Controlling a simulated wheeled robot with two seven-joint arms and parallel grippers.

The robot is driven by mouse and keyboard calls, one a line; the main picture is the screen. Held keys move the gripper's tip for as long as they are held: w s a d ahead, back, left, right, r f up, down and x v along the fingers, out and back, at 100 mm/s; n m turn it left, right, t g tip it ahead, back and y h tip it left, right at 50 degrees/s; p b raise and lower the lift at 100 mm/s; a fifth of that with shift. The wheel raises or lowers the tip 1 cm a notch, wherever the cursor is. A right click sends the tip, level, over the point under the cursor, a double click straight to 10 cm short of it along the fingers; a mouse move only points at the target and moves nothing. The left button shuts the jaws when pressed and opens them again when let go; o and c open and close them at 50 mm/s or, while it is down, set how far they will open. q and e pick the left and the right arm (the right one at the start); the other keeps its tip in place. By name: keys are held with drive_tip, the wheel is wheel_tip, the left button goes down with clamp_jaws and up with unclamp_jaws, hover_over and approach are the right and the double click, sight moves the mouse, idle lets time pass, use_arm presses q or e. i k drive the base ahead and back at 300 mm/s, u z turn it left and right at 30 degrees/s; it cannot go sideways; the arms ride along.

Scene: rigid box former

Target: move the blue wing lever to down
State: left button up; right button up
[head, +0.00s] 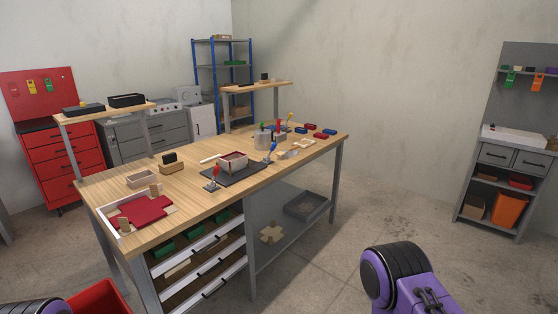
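The box former (233,162) sits on a dark mat (247,174) in the middle of the wooden workbench, with a reddish-white box shape in it. The blue wing lever (273,148) stands at its right side and appears to be raised and tilted. A red lever (215,172) stands at its front left. The levers are small here, so their exact angles are hard to tell. Only purple and black links of my arms show at the bottom left and bottom right. Neither gripper's fingers are in view, and both are away from the levers.
The workbench (180,200) has drawers below its left half and a low shelf. A red mat (140,211), a wooden block holder (172,163) and several small red and blue pieces (310,126) lie on top. A red bin (98,299) is near my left arm. Floor to the right is clear.

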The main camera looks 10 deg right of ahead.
sight(274, 145)
drive_tip(key=u, duration=0.8)
drive_tip(key=k, duration=0.15)
drive_tip(key=z, duration=1.95)
drive_tip(key=i, duration=1.75)
drive_tip(key=u, duration=0.95)
drive_tip(key=i, duration=0.7)
drive_tip(key=u, duration=0.75)
